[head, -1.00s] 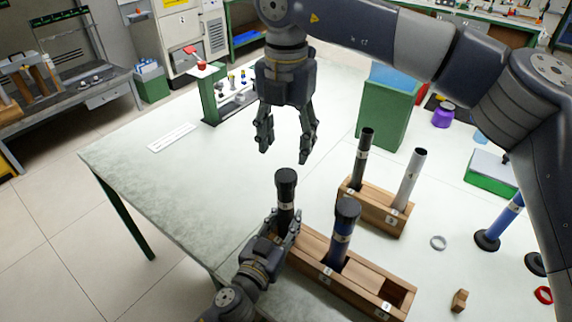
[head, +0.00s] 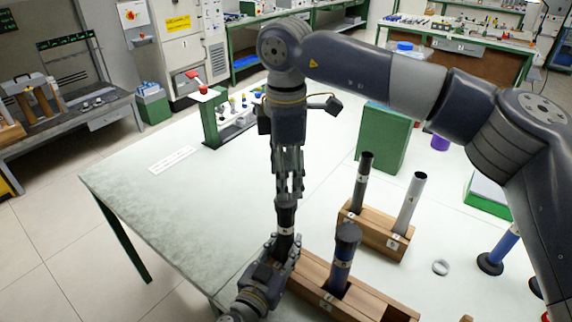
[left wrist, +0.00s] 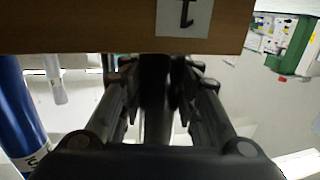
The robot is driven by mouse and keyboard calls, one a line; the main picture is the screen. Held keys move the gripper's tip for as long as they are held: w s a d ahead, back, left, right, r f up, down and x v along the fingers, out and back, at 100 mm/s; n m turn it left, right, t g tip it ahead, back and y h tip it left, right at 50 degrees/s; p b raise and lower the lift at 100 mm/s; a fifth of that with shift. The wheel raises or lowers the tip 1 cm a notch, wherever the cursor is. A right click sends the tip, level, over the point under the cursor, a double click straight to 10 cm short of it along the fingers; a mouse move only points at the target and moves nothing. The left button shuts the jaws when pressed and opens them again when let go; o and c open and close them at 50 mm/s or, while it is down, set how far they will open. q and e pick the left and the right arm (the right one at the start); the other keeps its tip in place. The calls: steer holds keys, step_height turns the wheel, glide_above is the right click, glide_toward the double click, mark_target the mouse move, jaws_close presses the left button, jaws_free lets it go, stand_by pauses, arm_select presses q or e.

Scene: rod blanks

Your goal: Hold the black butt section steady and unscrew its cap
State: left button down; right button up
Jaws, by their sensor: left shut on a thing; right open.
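The black butt section (head: 284,240) stands upright at the left end of the front wooden rack, with its black cap (head: 286,203) on top. My left gripper (head: 283,248) is shut on the black butt section below the cap. The left wrist view shows its fingers on both sides of the dark tube (left wrist: 156,100). My right gripper (head: 290,188) points down directly above the cap, open and holding nothing. In the head view its fingers overlap in line, so the gap between them and the cap is hard to judge.
The front wooden rack (head: 318,275) also holds a blue capped section (head: 342,262). A second rack (head: 372,232) behind holds a black tube (head: 362,182) and a grey tube (head: 410,203). A green box (head: 382,140) stands behind.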

mark_target(286, 204)
step_height(286, 204, down, 6)
stand_by(0.4)
